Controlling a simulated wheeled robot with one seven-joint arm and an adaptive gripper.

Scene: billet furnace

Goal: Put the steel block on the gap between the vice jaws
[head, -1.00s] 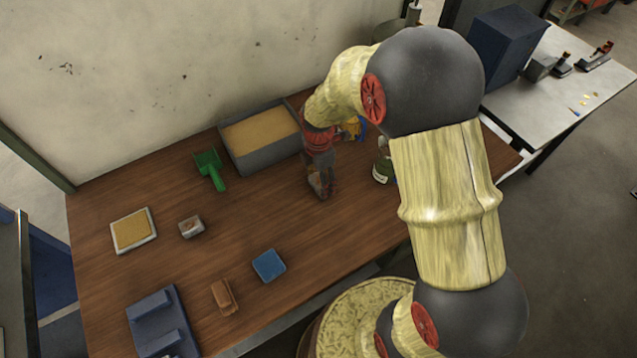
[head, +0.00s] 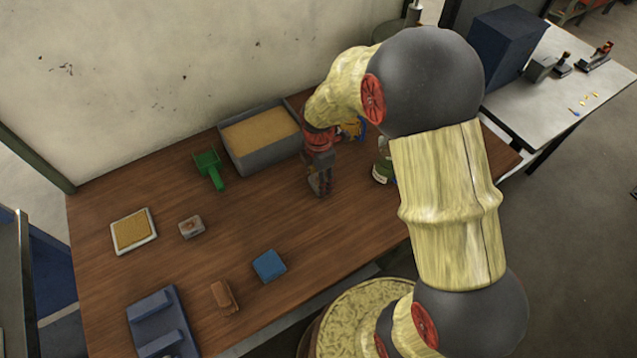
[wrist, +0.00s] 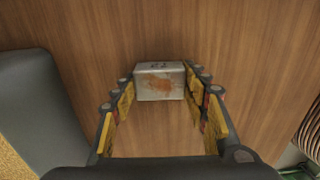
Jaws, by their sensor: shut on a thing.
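The steel block (wrist: 160,82) is a small grey block with a rusty brown patch. In the wrist view it sits between the fingertips of my gripper (head: 319,186), which is shut on it. In the head view the gripper points down over the table, right of the sand tray, and the held block is hard to make out. I cannot tell whether it touches the wood. The blue vice (head: 158,318), with two raised jaws and a gap between them, is at the front left of the table, well away from the gripper.
The grey sand tray (head: 262,152) stands close left of my gripper. A green scoop (head: 209,170), a white-rimmed pad (head: 133,231), another small grey block (head: 191,227), a brown block (head: 224,297) and a blue block (head: 269,265) lie apart. The table's middle is clear.

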